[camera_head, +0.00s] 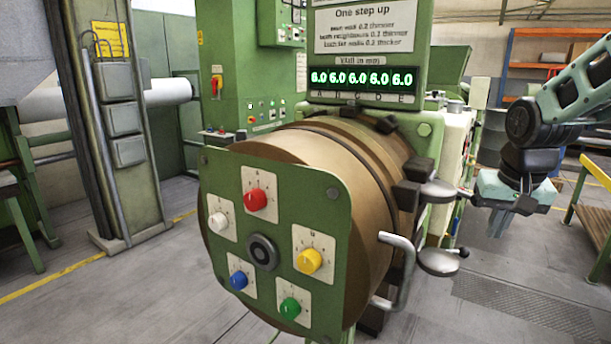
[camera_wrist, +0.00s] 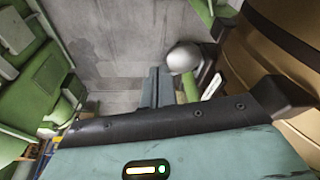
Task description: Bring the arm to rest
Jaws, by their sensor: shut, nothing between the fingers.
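My gripper (camera_head: 496,232) hangs at the right in the head view, fingers pointing down over the grey floor. It is to the right of the green extruder's round brown head (camera_head: 385,170) and apart from it in that view. In the wrist view its two fingers (camera_wrist: 155,76) are together, with nothing seen between them. A rounded metal knob (camera_wrist: 183,57) shows just right of the fingers; I cannot tell the gap. My arm reaches in from the right edge, bent down at the wrist.
The extruder's green front plate (camera_head: 322,192) carries several coloured knobs. Its display (camera_head: 361,81) reads 6.0 in every field. A curved handle (camera_head: 399,272) and disc-shaped metal parts (camera_head: 438,261) stick out towards my gripper. A bench (camera_head: 590,190) stands at the right edge.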

